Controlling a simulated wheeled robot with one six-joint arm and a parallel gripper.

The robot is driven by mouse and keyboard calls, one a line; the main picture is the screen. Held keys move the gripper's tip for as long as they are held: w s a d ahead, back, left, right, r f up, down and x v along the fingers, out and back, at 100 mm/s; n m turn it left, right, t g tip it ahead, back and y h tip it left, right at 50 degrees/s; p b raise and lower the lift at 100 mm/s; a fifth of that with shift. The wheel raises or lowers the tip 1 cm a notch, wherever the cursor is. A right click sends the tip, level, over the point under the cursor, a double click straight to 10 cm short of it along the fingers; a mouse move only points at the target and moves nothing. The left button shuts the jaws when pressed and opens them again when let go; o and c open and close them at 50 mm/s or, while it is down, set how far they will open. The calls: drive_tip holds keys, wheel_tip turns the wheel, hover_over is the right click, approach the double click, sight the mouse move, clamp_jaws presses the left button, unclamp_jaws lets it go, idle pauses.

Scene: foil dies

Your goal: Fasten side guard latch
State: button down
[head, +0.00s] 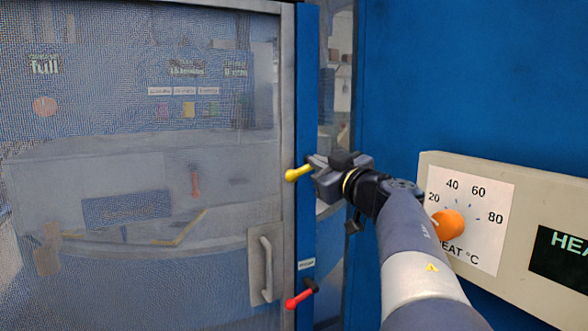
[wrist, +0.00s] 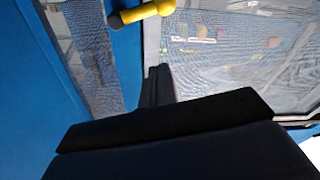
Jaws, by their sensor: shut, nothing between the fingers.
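The side guard (head: 130,130) is a mesh door with a grey frame, at the left of the head view. A yellow latch handle (head: 298,173) sits on the blue post beside the door edge, its knob pointing left over the frame. It also shows at the top of the wrist view (wrist: 142,14). A red latch handle (head: 300,299) is lower on the post, also slanting left. My gripper (head: 313,162) is shut and empty, right beside the yellow handle. In the wrist view the closed fingers (wrist: 158,72) point toward the handle, with a gap visible below it.
A pale door handle (head: 266,268) is on the guard's lower right. A small label (head: 306,264), too small to read, sits above the red latch. A heat control panel (head: 505,170) with an orange knob (head: 448,224) projects at the right, close to my arm.

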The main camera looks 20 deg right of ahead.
sight(301, 168)
idle(0.3)
drive_tip(key=w+f, duration=0.2)
drive_tip(key=w, duration=0.7)
drive_tip(key=shift+d+f+b, duration=0.2)
drive_tip(key=shift+d+b, duration=0.05)
drive_tip(key=shift+b, duration=0.15)
